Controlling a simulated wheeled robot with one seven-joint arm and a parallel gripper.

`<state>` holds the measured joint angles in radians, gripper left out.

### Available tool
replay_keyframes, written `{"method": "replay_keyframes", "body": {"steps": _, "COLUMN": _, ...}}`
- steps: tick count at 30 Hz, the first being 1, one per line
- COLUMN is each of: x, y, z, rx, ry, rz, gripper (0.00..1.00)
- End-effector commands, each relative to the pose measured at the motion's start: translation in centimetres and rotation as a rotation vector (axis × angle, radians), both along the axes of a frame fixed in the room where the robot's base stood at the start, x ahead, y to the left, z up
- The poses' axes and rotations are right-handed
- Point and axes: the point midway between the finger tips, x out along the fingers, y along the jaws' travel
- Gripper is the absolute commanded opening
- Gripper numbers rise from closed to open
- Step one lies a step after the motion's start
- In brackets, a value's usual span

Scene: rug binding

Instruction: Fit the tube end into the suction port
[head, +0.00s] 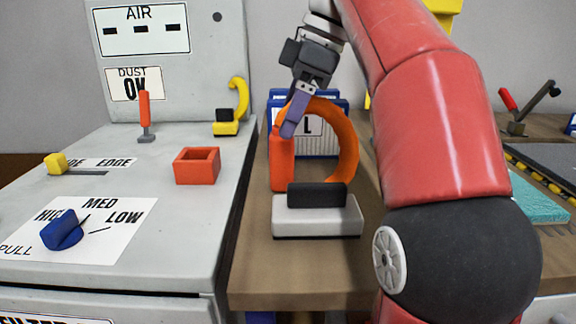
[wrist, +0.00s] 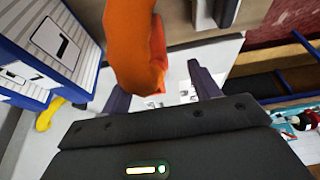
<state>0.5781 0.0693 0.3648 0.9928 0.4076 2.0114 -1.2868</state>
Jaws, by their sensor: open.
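The orange tube (head: 346,145) arches up from a light grey base with a black block (head: 317,195). Its thicker, redder end (head: 283,160) hangs down on the left, above the table. My gripper (head: 290,125) is open at the upper left of the arch, by the top of that end. In the wrist view the tube (wrist: 135,45) reaches down between the two spread fingers of my gripper (wrist: 157,82); contact cannot be told. A square, open-topped red-orange socket (head: 197,166), which looks like the suction port, sits on the grey machine, left of the tube and apart from it.
The grey machine top (head: 120,195) carries a yellow hooked clamp (head: 236,108), a red-handled lever (head: 145,115) and a blue knob (head: 62,230). Blue-and-white boxes (head: 318,140) stand behind the tube. A gap separates machine and wooden table (head: 300,275).

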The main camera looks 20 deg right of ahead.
Motion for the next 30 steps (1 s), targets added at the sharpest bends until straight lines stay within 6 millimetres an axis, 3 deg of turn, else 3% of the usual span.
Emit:
{"method": "replay_keyframes", "body": {"steps": 1, "x": 0.1, "y": 0.2, "z": -1.1, "rx": 0.0, "ry": 0.0, "rz": 0.0, "gripper": 0.62}}
{"method": "replay_keyframes", "body": {"steps": 5, "x": 0.3, "y": 0.5, "z": -1.8, "rx": 0.0, "ry": -0.001, "rz": -0.001, "gripper": 0.62}}
{"method": "replay_keyframes", "body": {"steps": 15, "x": 1.3, "y": 1.6, "z": -5.8, "rx": -0.001, "ry": 0.001, "rz": -0.003, "gripper": 0.62}}
{"method": "replay_keyframes", "body": {"steps": 24, "x": 1.4, "y": 1.8, "z": -6.1, "rx": 0.0, "ry": -0.001, "rz": -0.004, "gripper": 0.62}}
{"method": "replay_keyframes", "body": {"steps": 30, "x": 1.4, "y": 1.8, "z": -6.1, "rx": 0.0, "ry": 0.0, "rz": -0.004, "gripper": 0.36}}
